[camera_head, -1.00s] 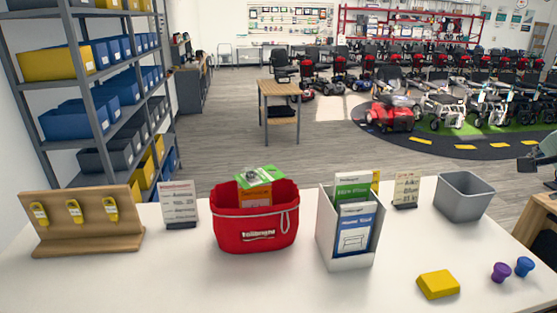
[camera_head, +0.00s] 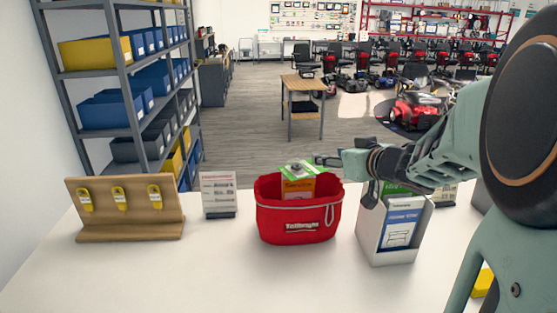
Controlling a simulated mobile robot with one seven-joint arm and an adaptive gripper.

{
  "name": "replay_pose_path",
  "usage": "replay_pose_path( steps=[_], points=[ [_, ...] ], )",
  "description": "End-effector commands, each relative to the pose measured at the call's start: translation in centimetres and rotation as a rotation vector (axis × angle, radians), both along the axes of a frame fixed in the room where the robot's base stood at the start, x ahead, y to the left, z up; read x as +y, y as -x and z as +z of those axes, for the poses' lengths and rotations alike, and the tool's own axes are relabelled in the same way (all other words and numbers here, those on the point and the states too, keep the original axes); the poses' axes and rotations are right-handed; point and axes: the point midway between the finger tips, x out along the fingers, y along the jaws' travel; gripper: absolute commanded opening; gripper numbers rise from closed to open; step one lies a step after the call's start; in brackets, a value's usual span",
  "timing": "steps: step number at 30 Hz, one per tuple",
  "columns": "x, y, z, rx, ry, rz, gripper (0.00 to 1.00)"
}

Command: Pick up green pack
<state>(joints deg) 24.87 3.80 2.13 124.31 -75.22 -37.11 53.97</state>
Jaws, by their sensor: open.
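A green pack (camera_head: 299,171) stands up out of a red basket (camera_head: 299,222) on the white table, beside an orange card (camera_head: 298,188) in the same basket. My gripper (camera_head: 322,160) comes in from the right with its fingers pointing left, just right of the green pack's top edge. It is open and appears empty. I cannot tell whether a fingertip touches the pack. My arm covers the right part of the table.
A white brochure box (camera_head: 391,240) stands right of the basket, partly under my arm. A small sign (camera_head: 219,192) and a wooden key board (camera_head: 125,208) stand to the left. A yellow block (camera_head: 483,281) is partly hidden at right. The front of the table is clear.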

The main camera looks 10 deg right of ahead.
Motion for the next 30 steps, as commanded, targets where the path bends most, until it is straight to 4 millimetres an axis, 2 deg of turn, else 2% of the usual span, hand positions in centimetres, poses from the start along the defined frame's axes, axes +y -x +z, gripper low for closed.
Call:
replay_pose_path(
  steps=[3,6,13,22,26,30],
  points=[
    [2.5,0.5,-0.9,0.015,-0.008,0.076,0.48],
    [3.6,0.1,-1.5,0.020,-0.011,0.101,0.48],
    [4.8,-2.9,-2.9,0.020,-0.011,0.101,0.48],
    [5.7,-4.9,-4.2,0.021,-0.011,0.100,0.48],
    [6.5,-6.3,-5.6,0.021,-0.012,0.099,0.48],
    [7.0,-7.7,-5.9,0.019,-0.010,0.099,0.48]
  ],
)
